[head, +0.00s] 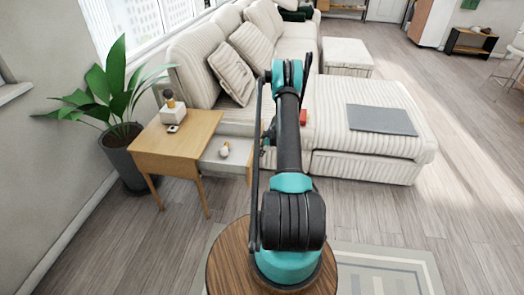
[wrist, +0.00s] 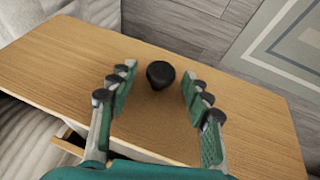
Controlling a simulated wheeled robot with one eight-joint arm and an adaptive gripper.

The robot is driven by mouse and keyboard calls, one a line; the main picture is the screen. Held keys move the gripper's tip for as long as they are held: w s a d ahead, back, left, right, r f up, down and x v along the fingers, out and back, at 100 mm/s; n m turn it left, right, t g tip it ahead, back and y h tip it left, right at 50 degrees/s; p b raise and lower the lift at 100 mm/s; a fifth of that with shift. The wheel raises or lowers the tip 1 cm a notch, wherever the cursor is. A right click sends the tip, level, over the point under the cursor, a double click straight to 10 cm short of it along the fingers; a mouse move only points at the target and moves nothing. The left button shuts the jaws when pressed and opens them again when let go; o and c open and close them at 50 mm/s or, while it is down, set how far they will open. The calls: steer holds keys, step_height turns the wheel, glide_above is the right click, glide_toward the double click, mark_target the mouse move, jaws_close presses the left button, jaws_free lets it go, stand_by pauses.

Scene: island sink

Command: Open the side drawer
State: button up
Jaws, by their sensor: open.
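The side table (head: 165,143) is light wood and stands at the left in the head view. Its drawer (head: 212,158) is pulled out to the right, showing a pale interior with a small white and gold object (head: 224,149) inside. In the wrist view, the wooden drawer front (wrist: 75,65) fills the middle, with a round black knob (wrist: 160,73) on it. My gripper (wrist: 156,80) is open, with one finger on each side of the knob; contact cannot be told. In the head view, my arm partly hides the drawer's front end and the gripper.
A potted plant (head: 115,110) stands left of the table. A small white box-like item (head: 173,113) sits on the tabletop. The cream sofa (head: 200,65) and its chaise (head: 365,130) lie behind and right. A patterned rug (head: 385,275) covers the front floor.

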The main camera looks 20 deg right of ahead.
steer(key=v, duration=1.2)
stand_by(0.3)
steer(key=s+a+r+m+h, duration=0.1)
steer(key=s+a+r+m, duration=0.2)
steer(key=s+a+r, duration=0.55)
steer(key=s+a+r+m, duration=0.3)
steer(key=s+a+r, duration=0.25)
steer(key=r, duration=0.55)
steer(key=s+a+r+m+h, duration=0.1)
steer(key=s+a+m, duration=0.2)
steer(key=s, duration=1)
steer(key=s+a+r+m, duration=0.2)
steer(key=s+a, duration=0.3)
steer(key=s, duration=0.7)
steer(key=shift+s+a+m+h, duration=0.25)
steer(key=shift+s+m+h, duration=0.15)
steer(key=shift+m, duration=0.3)
